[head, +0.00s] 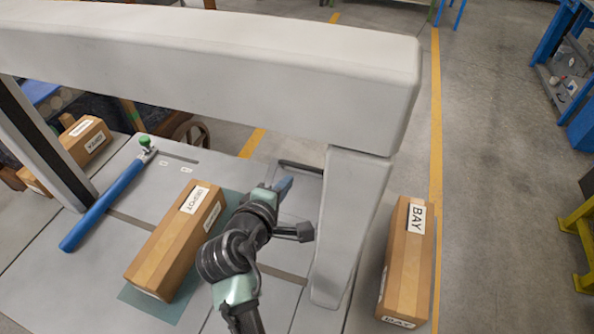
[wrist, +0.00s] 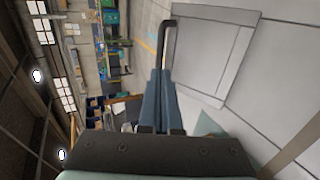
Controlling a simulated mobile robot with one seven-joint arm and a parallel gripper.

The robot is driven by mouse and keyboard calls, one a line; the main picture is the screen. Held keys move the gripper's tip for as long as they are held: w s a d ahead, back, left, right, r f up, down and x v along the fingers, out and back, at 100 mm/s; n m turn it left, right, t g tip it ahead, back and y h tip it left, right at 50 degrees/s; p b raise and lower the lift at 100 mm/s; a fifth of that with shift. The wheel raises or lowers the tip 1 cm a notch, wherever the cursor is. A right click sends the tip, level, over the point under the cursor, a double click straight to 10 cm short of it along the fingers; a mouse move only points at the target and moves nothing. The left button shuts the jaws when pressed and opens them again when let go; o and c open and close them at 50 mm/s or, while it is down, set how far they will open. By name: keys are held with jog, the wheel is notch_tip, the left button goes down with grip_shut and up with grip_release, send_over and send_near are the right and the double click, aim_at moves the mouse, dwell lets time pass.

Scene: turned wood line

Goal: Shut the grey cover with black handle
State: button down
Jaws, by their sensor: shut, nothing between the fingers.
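The grey cover (wrist: 208,58) is a flat square panel in the grey worktop, seen at right of centre in the wrist view. Its black handle (wrist: 169,40) is a bar along the panel's left edge there. In the head view the handle (head: 300,166) shows as a dark bar at the cover's far edge, and the pale post hides part of the cover. I cannot tell how far the cover is open. My gripper (head: 287,184) is shut and empty, over the cover near the handle. In the wrist view its blue fingertips (wrist: 160,72) appear close to the handle's lower end; contact is unclear.
A large pale beam (head: 210,45) and post (head: 347,220) stand close to my gripper. A DEPOT box (head: 175,245) lies on a green mat (head: 135,296) at left. A BAY box (head: 405,260) is at right. A blue bar (head: 105,205) with a green knob lies further left.

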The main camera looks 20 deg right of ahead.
aim_at(304, 172)
jog(key=x, duration=0.7)
jog(key=shift+w+d, duration=0.1)
jog(key=shift+w+d+g+p, duration=0.25)
jog(key=shift+w+g+p, duration=0.1)
jog(key=shift+p, duration=0.4)
jog(key=shift+w+d+f+g+y+p, duration=0.35)
jog(key=shift+w+g+y+p, duration=0.15)
jog(key=shift+p, duration=0.15)
jog(key=w+f, duration=0.1)
jog(key=d+f+g+b, duration=0.1)
jog(key=f, duration=0.1)
jog(key=shift+w+d+f+y, duration=0.1)
jog(key=shift+w+y, duration=0.3)
jog(key=shift+w+d+f+b, duration=0.25)
jog(key=shift+w+f+b, duration=0.25)
jog(key=shift+b, duration=0.45)
jog(key=shift+s, duration=0.15)
